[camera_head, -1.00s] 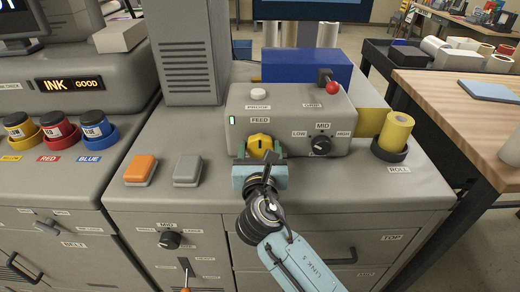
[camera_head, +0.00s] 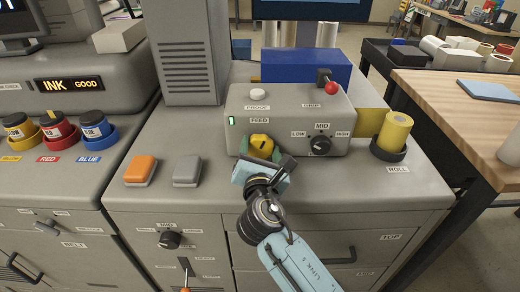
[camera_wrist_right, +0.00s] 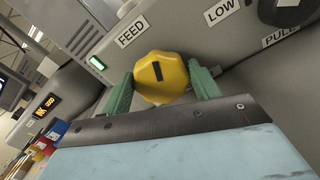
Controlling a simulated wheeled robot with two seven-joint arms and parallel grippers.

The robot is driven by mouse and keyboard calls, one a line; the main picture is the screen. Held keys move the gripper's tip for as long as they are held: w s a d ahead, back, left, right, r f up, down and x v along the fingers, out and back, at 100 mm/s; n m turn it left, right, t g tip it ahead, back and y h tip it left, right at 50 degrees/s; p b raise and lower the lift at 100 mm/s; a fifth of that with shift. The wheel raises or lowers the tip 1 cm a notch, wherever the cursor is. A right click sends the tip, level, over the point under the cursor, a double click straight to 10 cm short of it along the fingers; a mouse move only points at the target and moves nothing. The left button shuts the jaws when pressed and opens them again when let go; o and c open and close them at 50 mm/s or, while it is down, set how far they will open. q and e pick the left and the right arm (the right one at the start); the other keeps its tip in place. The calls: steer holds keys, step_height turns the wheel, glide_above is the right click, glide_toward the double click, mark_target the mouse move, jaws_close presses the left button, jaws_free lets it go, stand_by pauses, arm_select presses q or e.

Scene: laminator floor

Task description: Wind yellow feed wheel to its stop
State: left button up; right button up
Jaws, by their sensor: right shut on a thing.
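The yellow feed wheel (camera_head: 261,142) sits on the front of the grey control box under the FEED label. In the right wrist view the wheel (camera_wrist_right: 161,77) shows a dark slot mark on its face. My right gripper (camera_head: 259,150) is shut on the wheel, with one green finger on each side of it. The gripper is rolled relative to the box, and its fingers (camera_wrist_right: 162,90) also show in the right wrist view. My left gripper is not in view.
On the same box (camera_head: 290,108) are a white PROOF button (camera_head: 258,95), a red-tipped lever (camera_head: 332,87) and a black LOW-MID-HIGH knob (camera_head: 321,145). A yellow roll (camera_head: 396,131) stands at right. Orange (camera_head: 140,170) and grey (camera_head: 187,170) blocks lie left of the gripper.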

steer(key=shift+m, duration=1.1)
steer(key=shift+f, duration=0.1)
steer(key=o, duration=1)
steer(key=shift+c, duration=0.2)
steer(key=shift+s, duration=0.1)
steer(key=s+b, duration=0.1)
steer(key=s, duration=1.2)
steer(key=shift+s, duration=0.15)
steer(key=shift+c, duration=0.2)
